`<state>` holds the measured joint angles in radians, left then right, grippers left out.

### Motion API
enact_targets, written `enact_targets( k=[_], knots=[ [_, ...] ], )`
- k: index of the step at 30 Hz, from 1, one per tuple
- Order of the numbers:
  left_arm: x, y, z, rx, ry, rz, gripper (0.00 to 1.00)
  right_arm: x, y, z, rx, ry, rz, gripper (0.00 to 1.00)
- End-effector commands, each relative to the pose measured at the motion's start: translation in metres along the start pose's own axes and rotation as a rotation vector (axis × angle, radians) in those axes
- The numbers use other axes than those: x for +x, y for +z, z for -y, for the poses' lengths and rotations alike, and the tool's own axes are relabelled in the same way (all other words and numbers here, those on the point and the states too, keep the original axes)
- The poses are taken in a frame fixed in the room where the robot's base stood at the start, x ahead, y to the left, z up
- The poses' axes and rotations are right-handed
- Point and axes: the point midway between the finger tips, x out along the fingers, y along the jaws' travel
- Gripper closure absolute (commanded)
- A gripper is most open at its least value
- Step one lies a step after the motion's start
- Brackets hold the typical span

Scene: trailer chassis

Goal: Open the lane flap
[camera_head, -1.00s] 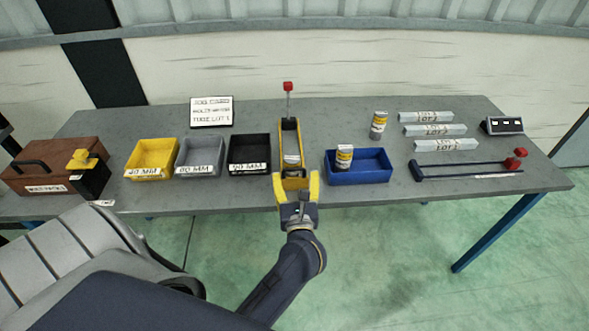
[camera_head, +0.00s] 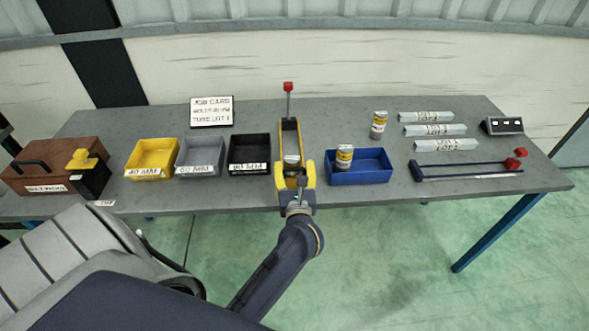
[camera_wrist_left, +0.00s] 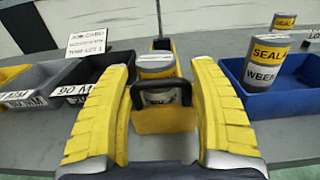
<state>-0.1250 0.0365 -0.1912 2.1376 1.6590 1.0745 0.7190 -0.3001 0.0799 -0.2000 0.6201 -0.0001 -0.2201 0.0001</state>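The lane (camera_head: 290,132) is a narrow yellow-sided channel at the middle of the table, with a red-topped lever (camera_head: 288,87) at its back. Its flap (camera_wrist_left: 165,120) is a yellow plate at the front end, upright across the lane in the left wrist view. A black loop handle (camera_wrist_left: 160,84) sits on the flap. A labelled can (camera_wrist_left: 155,63) stands behind it inside the lane. My left gripper (camera_head: 295,174) is open at the lane's front. Its yellow fingers (camera_wrist_left: 162,112) stand on either side of the handle, apparently with gaps. My right gripper is not in view.
Yellow (camera_head: 151,158), grey (camera_head: 199,157) and black (camera_head: 249,155) bins stand left of the lane. A blue bin (camera_head: 372,170) with a can (camera_head: 344,157) stands close on the right. A brown toolbox (camera_head: 52,166) is at far left.

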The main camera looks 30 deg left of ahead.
Motion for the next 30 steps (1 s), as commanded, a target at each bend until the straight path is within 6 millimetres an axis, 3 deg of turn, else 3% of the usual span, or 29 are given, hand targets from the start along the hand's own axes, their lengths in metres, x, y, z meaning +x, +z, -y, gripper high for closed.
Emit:
enact_targets(
  k=[1,10,20,30],
  knots=[
    [0.000,0.000,0.001,-0.001,-0.002,0.000,0.53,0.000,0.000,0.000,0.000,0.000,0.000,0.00],
    [-0.001,0.000,0.002,-0.001,-0.003,-0.001,0.88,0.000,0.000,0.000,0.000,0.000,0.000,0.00],
    [-0.006,-0.002,0.002,0.000,-0.005,0.042,0.88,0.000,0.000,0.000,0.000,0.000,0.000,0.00],
    [-0.026,-0.005,0.012,0.002,-0.024,0.246,0.89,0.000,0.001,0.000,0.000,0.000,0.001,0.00]
  ],
)
